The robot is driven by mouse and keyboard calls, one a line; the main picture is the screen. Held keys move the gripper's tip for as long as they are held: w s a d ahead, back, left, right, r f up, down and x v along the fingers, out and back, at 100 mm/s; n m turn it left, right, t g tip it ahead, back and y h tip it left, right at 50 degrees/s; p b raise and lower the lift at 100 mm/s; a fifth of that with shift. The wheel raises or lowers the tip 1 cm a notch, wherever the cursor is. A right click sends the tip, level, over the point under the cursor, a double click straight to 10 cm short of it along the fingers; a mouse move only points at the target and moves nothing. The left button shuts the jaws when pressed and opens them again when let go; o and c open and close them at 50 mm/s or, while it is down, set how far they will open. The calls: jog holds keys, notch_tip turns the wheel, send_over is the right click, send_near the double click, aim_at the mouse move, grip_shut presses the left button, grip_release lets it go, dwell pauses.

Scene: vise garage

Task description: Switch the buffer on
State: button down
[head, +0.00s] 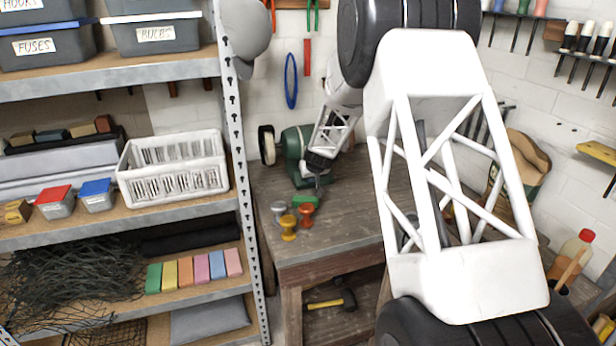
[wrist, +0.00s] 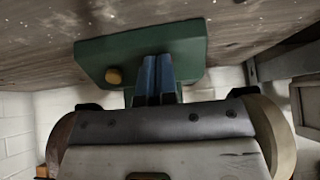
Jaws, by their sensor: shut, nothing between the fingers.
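The buffer (head: 295,145) is a green bench machine with a pale wheel (head: 267,145) on its left, standing on the back of the workbench. My arm hides its right side. My gripper (head: 318,188) is shut and empty, pointing down in front of the buffer. In the wrist view the shut blue fingers (wrist: 158,75) overlap the buffer's green base (wrist: 195,48). I cannot tell whether the fingertips touch the base.
Grey, yellow (head: 288,227) and orange (head: 306,215) knob-shaped items stand on the workbench (head: 340,235) in front of the buffer. A metal shelf with bins and a white basket (head: 173,170) stands at left. A hammer (head: 330,301) lies under the bench.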

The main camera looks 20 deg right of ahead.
jog(key=shift+w+f, duration=0.15)
jog(key=shift+f, duration=0.1)
dwell(0.4)
jog(key=shift+r, duration=0.1)
jog(key=v, duration=0.6)
jog(key=shift+s+r, duration=0.3)
dwell(0.6)
dwell(0.3)
jog(key=shift+r, duration=0.1)
